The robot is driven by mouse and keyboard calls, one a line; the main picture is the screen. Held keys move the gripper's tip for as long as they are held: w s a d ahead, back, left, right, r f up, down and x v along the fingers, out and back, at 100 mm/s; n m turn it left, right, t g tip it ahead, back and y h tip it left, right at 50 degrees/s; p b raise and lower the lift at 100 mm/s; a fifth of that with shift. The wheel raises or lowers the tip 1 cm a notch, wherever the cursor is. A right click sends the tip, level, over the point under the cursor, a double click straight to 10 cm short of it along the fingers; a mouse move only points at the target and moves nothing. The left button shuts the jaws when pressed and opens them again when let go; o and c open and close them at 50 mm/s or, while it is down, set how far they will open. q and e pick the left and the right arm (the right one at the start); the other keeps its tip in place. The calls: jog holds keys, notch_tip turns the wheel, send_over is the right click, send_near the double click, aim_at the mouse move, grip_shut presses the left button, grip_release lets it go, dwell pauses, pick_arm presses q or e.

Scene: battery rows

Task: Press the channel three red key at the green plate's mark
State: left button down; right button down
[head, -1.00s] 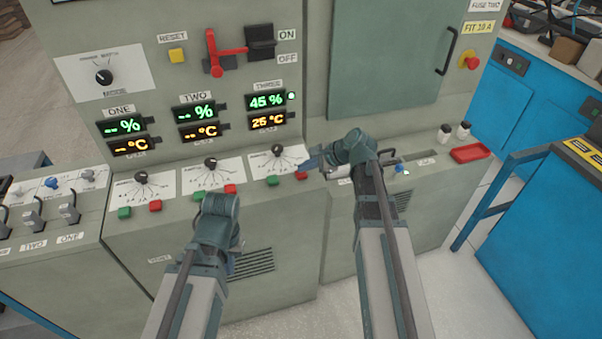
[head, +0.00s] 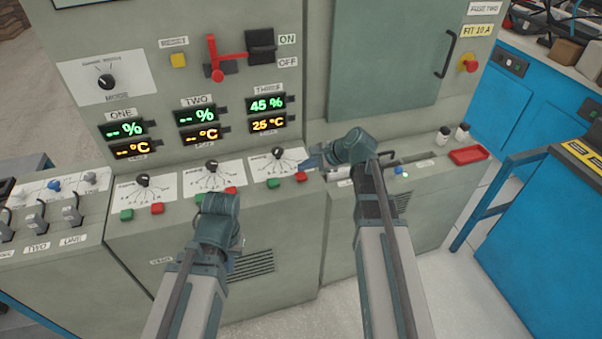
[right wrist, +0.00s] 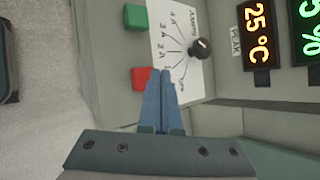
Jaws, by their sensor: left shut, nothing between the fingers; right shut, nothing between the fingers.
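The channel three red key (head: 301,177) sits on the console ledge below the display labelled THREE (head: 267,104). That display reads 45 % in green and 25 °C in orange. A green key (head: 274,183) is left of the red key. My right gripper (head: 307,163) is shut and empty, just above and beside the red key. In the right wrist view its fingertips (right wrist: 160,73) appear right beside the red key (right wrist: 141,77); contact cannot be told. My left gripper (head: 231,264) is shut, mostly hidden behind its wrist, low before the cabinet front. I cannot pick out a mark on a green plate.
A black dial (head: 278,153) stands on a white scale behind the keys. Channel two's red key (head: 230,190) is further left. A red switch lever (head: 216,73) is above.

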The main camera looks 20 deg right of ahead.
aim_at(304, 176)
jog(key=shift+r, duration=0.1)
notch_tip(304, 176, up, 5)
jog(key=p, duration=0.5)
dwell(0.3)
jog(key=shift+a, duration=0.1)
dwell(0.4)
jog(key=s+a+f+n+g+h, duration=0.2)
jog(key=s+a+f+n+g, duration=0.25)
jog(key=s+a+n, duration=0.6)
jog(key=s+a+f+n+g+h, duration=0.1)
jog(key=s+a+n+h, duration=0.1)
jog(key=s+n, duration=0.3)
jog(key=s+a+f+n+g+h, duration=0.1)
jog(key=s+n+h, duration=0.2)
jog(key=s+n, duration=0.3)
jog(key=shift+s+a+f+h, duration=0.15)
jog(key=shift+s+a+h, duration=0.25)
jog(key=shift+s, duration=0.55)
